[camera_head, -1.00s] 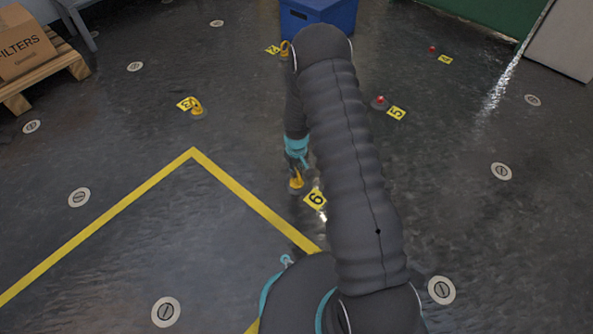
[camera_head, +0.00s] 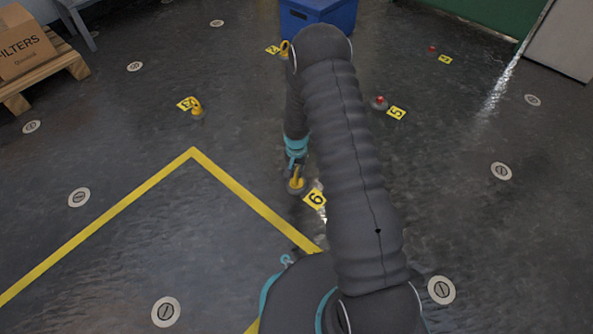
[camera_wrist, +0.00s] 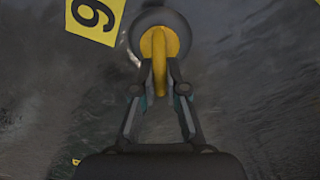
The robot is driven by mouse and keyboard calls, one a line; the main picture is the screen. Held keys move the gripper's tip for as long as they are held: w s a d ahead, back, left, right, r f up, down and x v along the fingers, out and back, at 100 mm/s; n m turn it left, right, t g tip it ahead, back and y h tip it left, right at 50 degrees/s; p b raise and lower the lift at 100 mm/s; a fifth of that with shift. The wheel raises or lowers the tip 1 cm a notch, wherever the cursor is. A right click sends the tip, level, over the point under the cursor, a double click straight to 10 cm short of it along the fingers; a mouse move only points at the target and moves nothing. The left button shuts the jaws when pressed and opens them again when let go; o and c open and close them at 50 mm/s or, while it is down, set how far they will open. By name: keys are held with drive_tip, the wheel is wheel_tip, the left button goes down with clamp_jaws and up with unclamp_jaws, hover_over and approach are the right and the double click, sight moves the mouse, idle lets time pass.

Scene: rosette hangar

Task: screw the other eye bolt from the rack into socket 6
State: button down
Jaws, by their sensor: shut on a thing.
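A yellow eye bolt (camera_wrist: 159,46) is in my gripper (camera_wrist: 160,88), whose two fingers close on its ring in the wrist view. The bolt stands over the round grey plate of socket 6 (camera_wrist: 137,38), beside the yellow label 6 (camera_wrist: 96,14). In the head view the eye bolt (camera_head: 296,184) looks upright, low at the socket plate (camera_head: 295,191), left of the label (camera_head: 315,199). My gripper (camera_head: 296,172) comes down from above it. The bolt's shank and the thread are hidden, so I cannot tell how deep it sits.
Another yellow eye bolt (camera_head: 196,108) stands by label 3. One more (camera_head: 285,48) stands by the blue crate (camera_head: 318,16). A red-topped socket (camera_head: 380,102) is by label 5 (camera_head: 397,113). A pallet (camera_head: 46,76) is at far left. The floor around socket 6 is clear.

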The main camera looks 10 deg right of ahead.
drive_tip(key=m, duration=0.4)
drive_tip(key=shift+m, duration=0.4)
drive_tip(key=m, duration=0.4)
drive_tip(key=shift+f+m, duration=0.1)
drive_tip(key=shift+m, duration=0.3)
drive_tip(key=c, duration=1.1)
unclamp_jaws()
drive_tip(key=shift+c, duration=0.2)
wheel_tip(320, 180, up, 12)
